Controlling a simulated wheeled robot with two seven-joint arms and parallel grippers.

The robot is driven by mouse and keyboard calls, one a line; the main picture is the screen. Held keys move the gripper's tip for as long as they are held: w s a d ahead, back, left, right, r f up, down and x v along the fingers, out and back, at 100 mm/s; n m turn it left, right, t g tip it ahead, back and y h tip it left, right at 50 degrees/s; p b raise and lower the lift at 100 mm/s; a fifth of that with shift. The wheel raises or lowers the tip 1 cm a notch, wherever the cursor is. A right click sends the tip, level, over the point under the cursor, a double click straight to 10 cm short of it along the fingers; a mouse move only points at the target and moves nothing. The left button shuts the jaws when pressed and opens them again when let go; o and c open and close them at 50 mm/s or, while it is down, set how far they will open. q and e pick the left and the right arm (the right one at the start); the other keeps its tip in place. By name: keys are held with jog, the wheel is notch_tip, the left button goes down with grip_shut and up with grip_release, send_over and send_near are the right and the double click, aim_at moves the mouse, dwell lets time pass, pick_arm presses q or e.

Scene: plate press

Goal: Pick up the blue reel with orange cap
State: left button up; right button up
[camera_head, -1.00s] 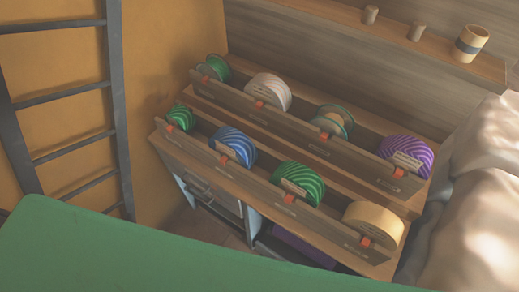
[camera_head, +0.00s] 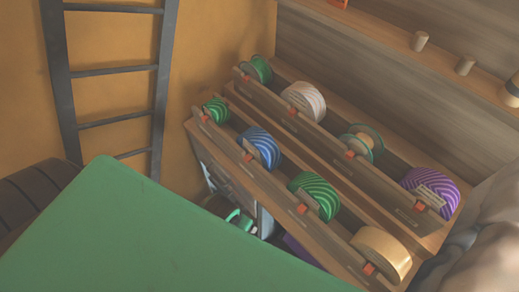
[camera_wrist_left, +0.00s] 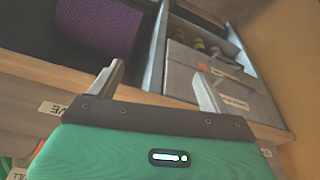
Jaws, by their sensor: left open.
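The blue striped reel (camera_head: 264,149) sits in the front wooden rack, second from the left, between a small green reel and a larger green striped reel. An orange piece (camera_head: 248,157) shows on the rack front at its lower left. My left gripper (camera_head: 240,219) is low beside the cabinet front, below the blue reel and apart from it, and partly hidden by the green panel. In the left wrist view my left gripper (camera_wrist_left: 160,70) is open and empty, with its fingers spread toward the cabinet's open compartments. The blue reel does not show there. My right gripper is not in view.
The rear rack holds a green, a white, a teal-rimmed and a purple reel (camera_head: 431,190). A tan reel (camera_head: 382,250) ends the front row. A dark ladder (camera_head: 115,70) stands at left. The wrist view shows a purple woven bin (camera_wrist_left: 105,25) and a grey drawer (camera_wrist_left: 215,75).

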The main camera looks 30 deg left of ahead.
pick_arm(q)
jog(key=w+d+r+n+h, duration=0.1)
jog(key=w+d+r, duration=0.1)
jog(key=r, duration=0.4)
jog(key=w+d+r+n, duration=0.1)
jog(key=w+d+r, duration=0.15)
jog(key=r, duration=0.35)
notch_tip(320, 180, up, 14)
jog(key=n+g+y, duration=0.2)
jog(key=n+g, duration=0.1)
jog(key=n, duration=1.1)
send_over(259, 136)
notch_tip(259, 136, down, 8)
jog(key=shift+s+r+p, duration=0.15)
jog(key=shift+p, duration=1)
jog(key=shift+f+p, duration=0.45)
jog(key=shift+f, duration=0.1)
notch_tip(259, 136, down, 4)
jog(key=shift+r+p, duration=0.2)
jog(key=shift+p, duration=0.55)
jog(key=shift+f, duration=0.45)
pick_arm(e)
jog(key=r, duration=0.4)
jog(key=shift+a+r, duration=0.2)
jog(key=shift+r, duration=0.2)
